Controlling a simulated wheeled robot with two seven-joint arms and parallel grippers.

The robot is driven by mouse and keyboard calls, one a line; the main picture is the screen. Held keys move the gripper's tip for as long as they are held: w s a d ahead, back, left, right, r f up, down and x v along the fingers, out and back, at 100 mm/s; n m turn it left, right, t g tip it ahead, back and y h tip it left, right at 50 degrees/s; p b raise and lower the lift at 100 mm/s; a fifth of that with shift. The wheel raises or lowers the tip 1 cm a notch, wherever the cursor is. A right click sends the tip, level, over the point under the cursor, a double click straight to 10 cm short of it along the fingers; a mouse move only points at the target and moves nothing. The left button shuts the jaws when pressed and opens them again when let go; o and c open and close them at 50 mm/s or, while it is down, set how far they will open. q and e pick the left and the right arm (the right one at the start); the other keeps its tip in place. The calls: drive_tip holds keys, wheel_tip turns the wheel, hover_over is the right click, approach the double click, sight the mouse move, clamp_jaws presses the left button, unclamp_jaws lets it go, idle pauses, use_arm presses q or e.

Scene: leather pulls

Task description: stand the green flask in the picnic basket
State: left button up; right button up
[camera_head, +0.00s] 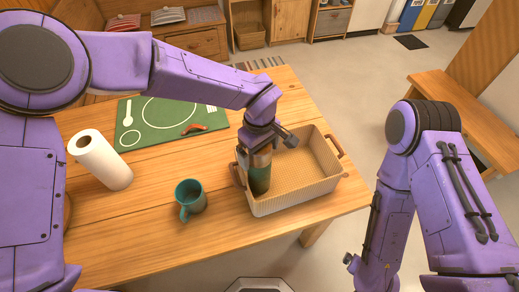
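The green flask (259,179) has a metallic upper part and stands about upright inside the left end of the tan picnic basket (300,196). Its base is close to the basket's left and near walls; the contact under it is hard to see. My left gripper (266,148) is above the flask's top, pointing down. Its fingers look spread, with one clear of the flask on the right, so it appears open. My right arm hangs at the right, off the table; only a small part of its gripper (351,262) shows low down, and its fingers cannot be made out.
A teal mug (189,197) stands left of the basket. A paper towel roll (100,160) stands farther left. A green placemat (150,134) with a red sausage-like item (194,129) lies behind. The basket's right part is empty. A wooden bench (470,113) stands off to the right.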

use_arm(q)
drive_tip(key=shift+r, duration=0.1)
wheel_tip(320, 180, up, 11)
drive_tip(key=shift+r+b, duration=0.2)
drive_tip(key=shift+b, duration=0.4)
drive_tip(key=shift+r, duration=0.4)
